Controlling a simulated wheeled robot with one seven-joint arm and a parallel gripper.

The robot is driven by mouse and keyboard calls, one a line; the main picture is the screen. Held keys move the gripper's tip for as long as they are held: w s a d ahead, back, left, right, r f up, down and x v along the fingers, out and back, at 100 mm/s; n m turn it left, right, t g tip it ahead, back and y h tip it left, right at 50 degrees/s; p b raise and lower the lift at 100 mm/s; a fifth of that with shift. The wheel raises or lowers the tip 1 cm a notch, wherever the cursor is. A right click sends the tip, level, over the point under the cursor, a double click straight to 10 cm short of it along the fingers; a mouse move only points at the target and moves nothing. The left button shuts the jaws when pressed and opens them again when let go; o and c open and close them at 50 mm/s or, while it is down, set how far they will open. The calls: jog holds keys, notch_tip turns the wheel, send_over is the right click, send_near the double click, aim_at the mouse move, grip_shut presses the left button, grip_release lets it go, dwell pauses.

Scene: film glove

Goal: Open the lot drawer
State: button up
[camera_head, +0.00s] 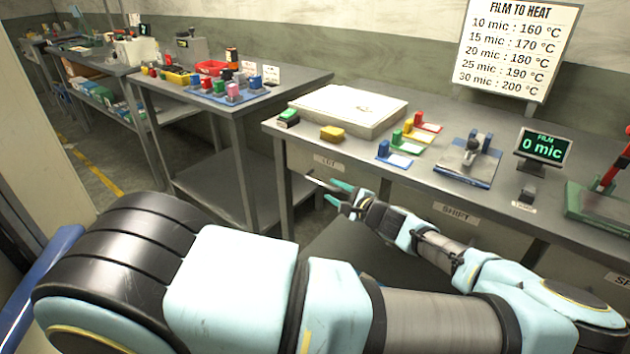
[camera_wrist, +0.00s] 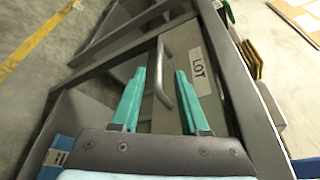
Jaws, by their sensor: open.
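The lot drawer (camera_head: 328,162) is under the left end of the right-hand bench and looks shut. Its front, with the LOT label, also shows in the wrist view (camera_wrist: 197,73). Its metal bar handle (camera_wrist: 160,72) shows between my fingers in the wrist view, and in the head view (camera_head: 321,184) it sticks out beside the fingertips. My gripper (camera_head: 337,193) is open, with its teal fingers pointing at the drawer front. In the wrist view, the fingers (camera_wrist: 159,71) lie on either side of the handle; I cannot tell whether they touch it.
A drawer labelled SHORT (camera_head: 455,213) is to the right. Another bench (camera_head: 250,108) stands left, with a floor gap between.

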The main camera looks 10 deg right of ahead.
aim_at(322, 184)
jog(key=p+x, duration=0.2)
jog(key=x, duration=0.6)
jog(key=shift+f, duration=0.1)
grip_shut()
dwell(1.2)
